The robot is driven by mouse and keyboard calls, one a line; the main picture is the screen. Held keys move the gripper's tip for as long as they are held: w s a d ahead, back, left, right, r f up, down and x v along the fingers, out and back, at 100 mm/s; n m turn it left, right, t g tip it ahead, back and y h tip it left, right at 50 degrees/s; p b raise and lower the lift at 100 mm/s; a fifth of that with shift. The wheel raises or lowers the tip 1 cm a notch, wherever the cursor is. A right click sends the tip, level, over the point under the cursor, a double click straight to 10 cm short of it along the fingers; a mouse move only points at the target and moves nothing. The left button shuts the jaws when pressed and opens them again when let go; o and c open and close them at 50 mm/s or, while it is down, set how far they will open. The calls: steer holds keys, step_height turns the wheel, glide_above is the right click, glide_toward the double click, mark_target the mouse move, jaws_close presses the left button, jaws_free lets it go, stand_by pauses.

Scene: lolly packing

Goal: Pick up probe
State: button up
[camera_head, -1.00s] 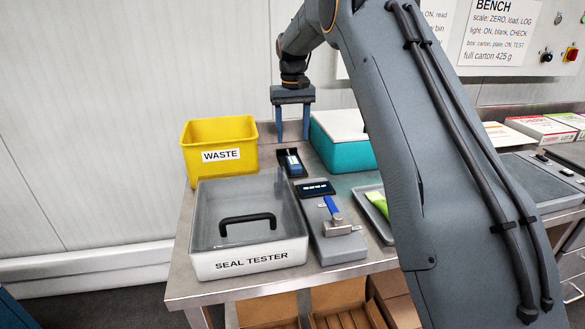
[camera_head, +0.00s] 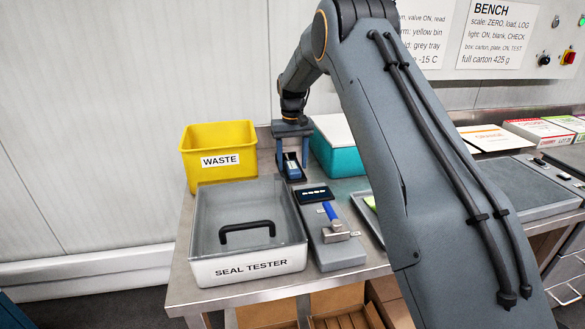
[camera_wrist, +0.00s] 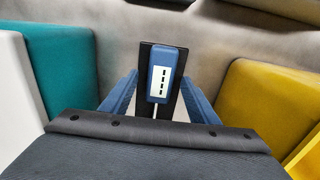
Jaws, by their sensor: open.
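The probe (camera_head: 292,169) has a blue body with a white display showing dark bars, and sits in a black holder (camera_wrist: 146,62) at the back of the bench. In the wrist view the probe (camera_wrist: 162,75) is near the middle, with a thin pale stem running from it towards the camera. My gripper (camera_head: 292,166) points down over it, open. One finger is on each side of the probe, with gaps visible between fingers and probe in the wrist view.
The yellow WASTE bin (camera_head: 187,165) stands close left of the holder. A teal box with a white lid (camera_head: 333,125) is close on the right. The seal tester (camera_head: 204,269) and a grey device with a blue-handled lever (camera_head: 343,255) are in front.

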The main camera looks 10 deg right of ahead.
steer(key=shift+f, duration=0.25)
stand_by(0.5)
steer(key=c, duration=1.2)
